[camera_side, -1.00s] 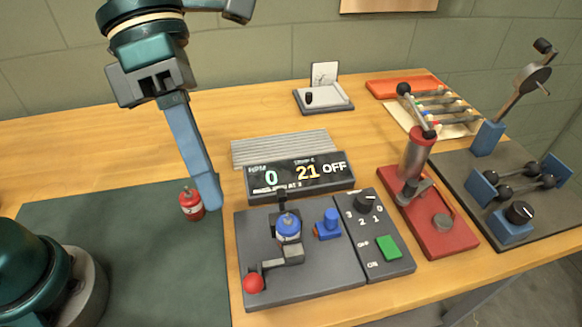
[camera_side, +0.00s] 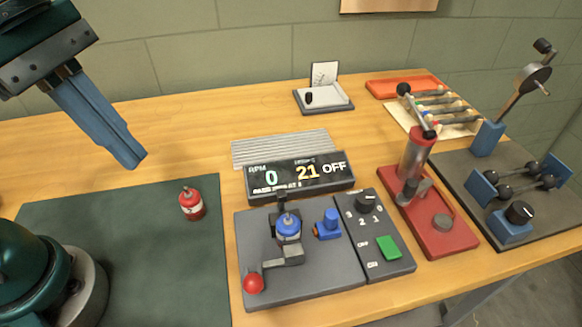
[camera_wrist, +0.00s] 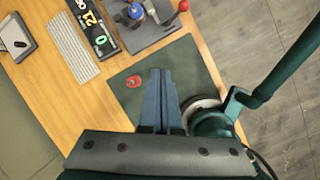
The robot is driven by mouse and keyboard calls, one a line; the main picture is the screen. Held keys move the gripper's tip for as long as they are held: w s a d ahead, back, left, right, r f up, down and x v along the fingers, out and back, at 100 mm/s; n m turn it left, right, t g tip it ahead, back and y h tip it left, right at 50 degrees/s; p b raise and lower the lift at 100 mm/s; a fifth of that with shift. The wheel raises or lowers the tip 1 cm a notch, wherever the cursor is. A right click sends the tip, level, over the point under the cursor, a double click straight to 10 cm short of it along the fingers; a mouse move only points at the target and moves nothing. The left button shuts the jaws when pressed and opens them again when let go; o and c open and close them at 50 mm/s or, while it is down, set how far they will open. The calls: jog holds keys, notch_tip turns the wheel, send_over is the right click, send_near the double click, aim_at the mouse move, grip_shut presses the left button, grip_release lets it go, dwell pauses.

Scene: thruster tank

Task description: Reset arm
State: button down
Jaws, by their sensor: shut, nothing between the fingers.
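My gripper (camera_side: 135,160) is at the upper left in the side view, raised above the table, with its blue fingers shut together and nothing between them. It also shows in the wrist view (camera_wrist: 161,74), pointing over the dark green mat (camera_side: 130,270). A small red can (camera_side: 192,204) stands upright on the mat near its right edge, apart from my gripper. The can shows in the wrist view (camera_wrist: 133,81) just left of the fingertips.
A dark control base (camera_side: 330,285) with a blue-topped part, red-knobbed lever and green button stands right of the mat. Its display (camera_side: 300,177) reads 0, 21 and OFF. A red pump stand (camera_side: 440,235) and dark weight stand (camera_side: 560,215) are farther right. The table's left back is clear.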

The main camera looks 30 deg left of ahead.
jog(key=a+f+m+t+y, duration=0.1)
jog(key=a+f+m, duration=0.2)
jog(key=m, duration=0.7)
jog(key=a+f+m+t+y, duration=0.2)
jog(key=a+f+m, duration=0.1)
jog(key=m, duration=0.7)
jog(key=shift+w+a+t, duration=0.15)
jog(key=shift+a+t, duration=0.15)
jog(key=shift+a, duration=0.15)
